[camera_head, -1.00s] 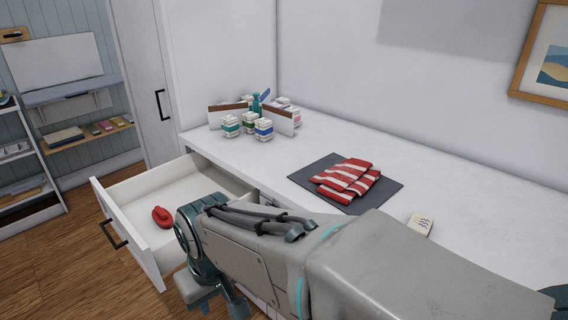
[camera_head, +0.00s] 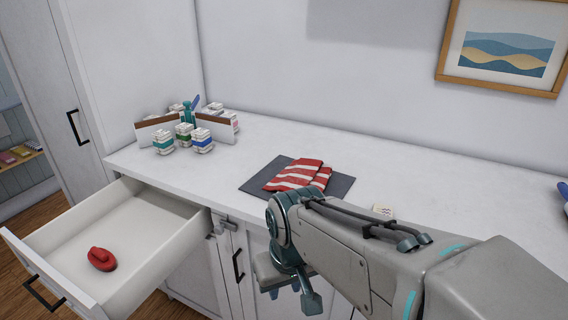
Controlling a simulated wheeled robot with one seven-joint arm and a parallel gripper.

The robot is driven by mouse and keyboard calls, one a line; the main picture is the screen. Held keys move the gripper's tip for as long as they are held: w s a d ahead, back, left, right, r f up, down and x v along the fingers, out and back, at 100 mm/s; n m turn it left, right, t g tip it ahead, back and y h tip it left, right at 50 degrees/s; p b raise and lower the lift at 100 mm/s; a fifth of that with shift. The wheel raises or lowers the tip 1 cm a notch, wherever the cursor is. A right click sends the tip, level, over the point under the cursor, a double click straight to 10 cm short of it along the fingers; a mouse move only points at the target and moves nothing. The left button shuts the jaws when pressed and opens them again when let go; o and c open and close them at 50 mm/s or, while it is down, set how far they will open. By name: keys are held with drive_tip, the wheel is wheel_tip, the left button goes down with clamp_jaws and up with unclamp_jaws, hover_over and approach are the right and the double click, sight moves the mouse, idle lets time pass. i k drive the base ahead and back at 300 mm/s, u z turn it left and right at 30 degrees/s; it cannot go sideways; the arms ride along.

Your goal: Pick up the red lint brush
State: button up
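The red lint brush (camera_head: 102,259) lies on the floor of the open white drawer (camera_head: 140,226), toward the drawer's front left. Nothing covers it. My gripper (camera_head: 292,296) hangs at the end of my arm, right of the drawer and in front of the closed cabinet doors, well apart from the brush. It points downward and its fingers are partly hidden by the wrist, so I cannot tell whether it is open or shut.
The white counter (camera_head: 400,165) holds several small jars (camera_head: 201,141), a dark mat (camera_head: 258,184) and a red-and-white striped cloth (camera_head: 297,175). A black handle (camera_head: 44,293) is on the drawer front. Floor shows at the left.

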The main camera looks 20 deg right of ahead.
sight(101, 258)
drive_tip(key=z, duration=0.2)
drive_tip(key=k, duration=0.4)
drive_tip(key=u, duration=1.25)
drive_tip(key=i, duration=1.3)
drive_tip(key=z, duration=0.75)
